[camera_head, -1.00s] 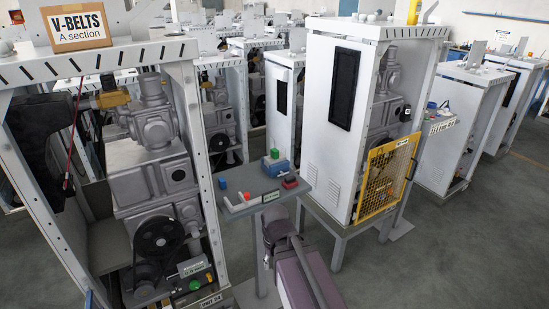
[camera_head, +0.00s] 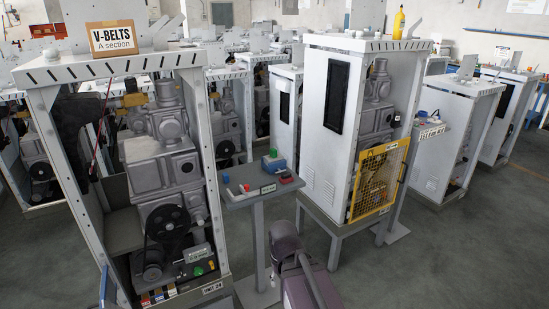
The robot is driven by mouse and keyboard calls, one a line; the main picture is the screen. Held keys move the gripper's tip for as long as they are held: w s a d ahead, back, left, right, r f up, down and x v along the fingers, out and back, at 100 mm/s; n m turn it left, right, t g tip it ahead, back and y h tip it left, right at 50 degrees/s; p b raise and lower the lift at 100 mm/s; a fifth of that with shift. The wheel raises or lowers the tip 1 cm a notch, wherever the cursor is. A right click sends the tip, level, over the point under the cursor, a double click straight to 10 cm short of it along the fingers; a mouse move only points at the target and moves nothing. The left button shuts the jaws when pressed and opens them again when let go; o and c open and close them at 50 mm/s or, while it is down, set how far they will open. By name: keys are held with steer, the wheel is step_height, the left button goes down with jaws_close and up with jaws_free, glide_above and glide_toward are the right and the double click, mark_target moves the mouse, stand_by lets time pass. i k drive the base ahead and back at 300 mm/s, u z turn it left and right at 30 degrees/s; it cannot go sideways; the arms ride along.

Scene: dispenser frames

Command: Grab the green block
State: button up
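A small green block-like piece (camera_head: 273,153) shows on top of a blue box (camera_head: 273,164) at the back of a narrow grey pedestal stand (camera_head: 236,202). It is small in the picture, and I cannot tell whether it is loose or part of the blue box. A small blue block (camera_head: 225,178) and a red-orange block (camera_head: 246,187) sit on the left part of the stand. My gripper is out of view; only a grey and purple part of my own arm shows at the bottom centre, in front of the stand.
An open white cabinet with grey machinery (camera_head: 165,165) stands close left of the stand. A white cabinet (camera_head: 325,170) with a yellow mesh guard (camera_head: 378,180) stands to the right. A dark box with a red top (camera_head: 286,179) lies on the stand. Floor (camera_head: 430,265) is clear at lower right.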

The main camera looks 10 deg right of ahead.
mark_target(273, 152)
steer(key=z, duration=0.45)
steer(key=i, duration=1.35)
steer(key=u, duration=0.35)
